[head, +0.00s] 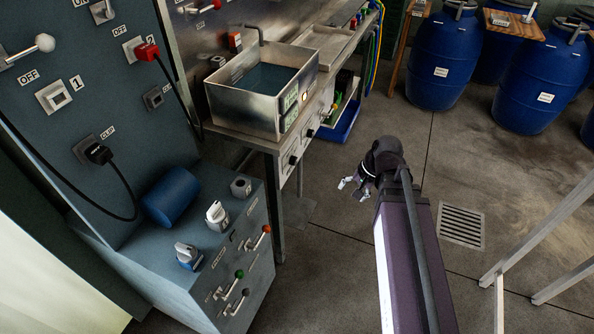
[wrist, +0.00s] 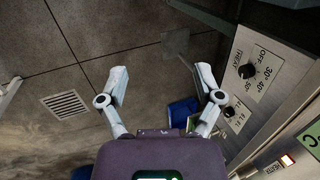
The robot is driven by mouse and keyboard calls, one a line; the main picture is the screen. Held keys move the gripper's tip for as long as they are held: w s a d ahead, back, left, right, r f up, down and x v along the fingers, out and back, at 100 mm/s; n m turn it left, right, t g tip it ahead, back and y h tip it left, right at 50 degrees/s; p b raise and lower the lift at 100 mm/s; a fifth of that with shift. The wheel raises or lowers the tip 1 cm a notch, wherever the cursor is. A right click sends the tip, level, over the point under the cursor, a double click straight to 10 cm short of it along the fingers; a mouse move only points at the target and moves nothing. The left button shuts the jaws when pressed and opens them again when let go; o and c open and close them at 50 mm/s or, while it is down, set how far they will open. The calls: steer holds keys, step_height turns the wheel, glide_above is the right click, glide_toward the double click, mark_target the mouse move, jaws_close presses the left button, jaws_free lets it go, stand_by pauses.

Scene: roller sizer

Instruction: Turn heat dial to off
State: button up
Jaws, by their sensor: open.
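The heat dial (wrist: 246,71) is a small black knob on a pale panel at the right of the wrist view, with OFF, 30°, 40° and 50° printed around it. I cannot tell which mark it points to. In the head view a black knob (head: 292,160) on the bench front, below the steel basin, appears to be this dial. My gripper (head: 353,187) is open and empty, over the floor to the right of the bench front. In the wrist view my gripper (wrist: 162,70) has its fingers wide apart, left of the dial and not touching it.
A second black knob (wrist: 229,112) sits beside the heat dial. A steel basin (head: 250,113) stands on the bench above. A blue tray (head: 343,122) lies under the bench. A cabinet with levers (head: 222,250) stands at left. Floor around the gripper is clear.

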steer(key=w+a+f+m+t+y+b, duration=0.2)
steer(key=w+a+f+m+y+b, duration=0.4)
steer(key=b, duration=0.5)
steer(key=m+t+y+b, duration=0.4)
steer(key=m+y+b, duration=0.3)
steer(key=m+b, duration=0.65)
glide_toward(296, 162)
steer(key=d+n+b, duration=0.2)
steer(key=d, duration=0.2)
steer(key=shift+s+r, duration=0.1)
steer(key=shift+s, duration=0.3)
steer(key=shift+a, duration=0.15)
steer(key=x, duration=1.3)
steer(key=shift+a, duration=0.4)
steer(key=shift+c, duration=0.2)
steer(key=c, duration=1.1)
